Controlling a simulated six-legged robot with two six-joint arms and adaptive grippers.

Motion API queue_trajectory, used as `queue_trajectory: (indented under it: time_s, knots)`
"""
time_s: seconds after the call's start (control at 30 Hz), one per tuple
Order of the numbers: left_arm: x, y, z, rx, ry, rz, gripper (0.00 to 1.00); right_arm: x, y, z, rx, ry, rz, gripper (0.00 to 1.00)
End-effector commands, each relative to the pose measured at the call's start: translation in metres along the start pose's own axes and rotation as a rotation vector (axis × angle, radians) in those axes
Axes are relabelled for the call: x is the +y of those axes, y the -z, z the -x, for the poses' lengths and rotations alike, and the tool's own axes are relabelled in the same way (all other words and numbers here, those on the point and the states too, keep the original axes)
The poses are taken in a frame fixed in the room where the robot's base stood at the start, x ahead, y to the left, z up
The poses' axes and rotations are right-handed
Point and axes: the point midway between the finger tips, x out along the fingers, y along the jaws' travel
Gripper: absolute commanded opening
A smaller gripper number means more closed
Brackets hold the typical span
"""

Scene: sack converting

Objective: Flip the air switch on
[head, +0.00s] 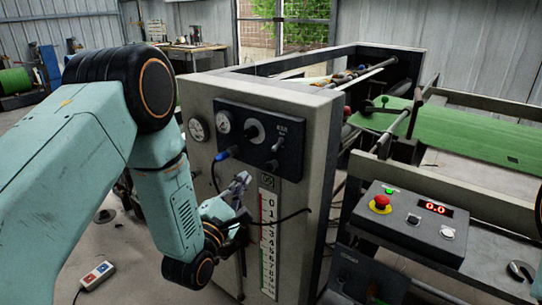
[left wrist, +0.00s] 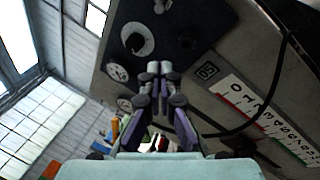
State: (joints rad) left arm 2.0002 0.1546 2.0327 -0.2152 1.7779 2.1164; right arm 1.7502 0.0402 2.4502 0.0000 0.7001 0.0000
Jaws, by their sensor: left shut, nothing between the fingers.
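A dark control panel (head: 258,138) is on the front of the beige machine cabinet. It carries a round knob (head: 254,131) and, at its right, a small metal toggle lever (head: 277,145) that I take for the air switch. I cannot tell which way the lever points. My left gripper (head: 243,177) is shut and empty, just below the panel and apart from the lever. In the left wrist view its closed fingertips (left wrist: 160,67) point at the cabinet face, with the panel (left wrist: 180,25) and its white-ringed knob (left wrist: 138,39) beyond them. My right gripper is in neither view.
Two gauges (head: 196,129) sit left of the knob. A blue hose fitting (head: 222,155) and dark cable run close to my left gripper. A numbered scale (head: 268,240) is below. A control box (head: 410,220) with a red button stands at right.

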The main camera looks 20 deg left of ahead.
Motion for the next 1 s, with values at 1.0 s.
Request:
queue_trajectory:
  time_s: [1.0]
  knots:
    - [-0.003,-0.005,-0.077,-0.007,-0.001,0.052,0.0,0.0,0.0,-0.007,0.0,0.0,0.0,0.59]
